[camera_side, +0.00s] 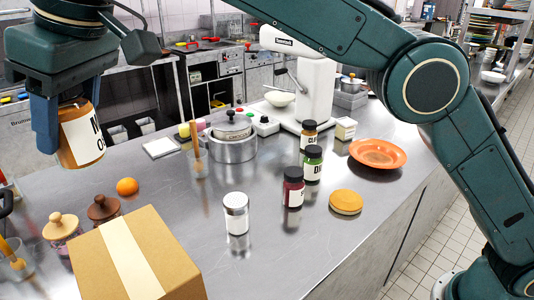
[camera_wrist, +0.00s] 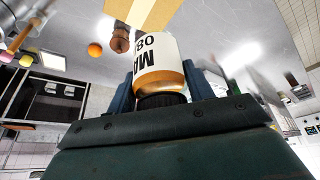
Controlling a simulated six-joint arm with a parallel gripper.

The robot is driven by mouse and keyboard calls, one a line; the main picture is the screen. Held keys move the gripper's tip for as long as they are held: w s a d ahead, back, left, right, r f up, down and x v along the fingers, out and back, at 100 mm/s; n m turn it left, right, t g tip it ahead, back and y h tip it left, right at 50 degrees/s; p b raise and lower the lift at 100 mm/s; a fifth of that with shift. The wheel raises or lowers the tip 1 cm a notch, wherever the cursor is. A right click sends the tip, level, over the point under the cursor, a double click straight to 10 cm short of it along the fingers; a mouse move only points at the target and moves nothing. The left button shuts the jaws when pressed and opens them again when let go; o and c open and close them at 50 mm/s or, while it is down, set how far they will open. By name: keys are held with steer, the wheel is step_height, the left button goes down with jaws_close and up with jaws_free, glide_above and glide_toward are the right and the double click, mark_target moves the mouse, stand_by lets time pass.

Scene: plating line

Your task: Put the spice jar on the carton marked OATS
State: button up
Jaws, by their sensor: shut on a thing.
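My gripper (camera_side: 72,118) is shut on a spice jar (camera_side: 82,138) with orange-brown contents and a white label, held in the air at the upper left, slightly tilted. In the wrist view the jar (camera_wrist: 160,60) sits between the fingers of my gripper (camera_wrist: 162,92), its dark lid toward the palm; the label shows only part of its lettering. A brown cardboard carton (camera_side: 175,255) with a pale tape strip stands at the lower left, below and right of the jar. It also shows at the top of the wrist view (camera_wrist: 180,14). No OATS marking is visible on it.
Wooden-lidded jars (camera_side: 103,209) and an orange (camera_side: 127,187) stand near the carton. A silver-lidded jar (camera_side: 236,214), several dark-lidded jars (camera_side: 293,187), a yellow round (camera_side: 346,202), an orange plate (camera_side: 378,153) and a pot (camera_side: 232,146) occupy the steel counter (camera_side: 270,250). Its front middle is clear.

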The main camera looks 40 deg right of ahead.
step_height(320, 180, down, 14)
steer(key=shift+f, duration=0.15)
stand_by(0.7)
steer(key=shift+f, duration=0.1)
steer(key=shift+f, duration=1.8)
steer(key=shift+f, duration=0.1)
steer(key=o, duration=1.1)
steer(key=shift+o, duration=0.2)
steer(key=v, duration=1.2)
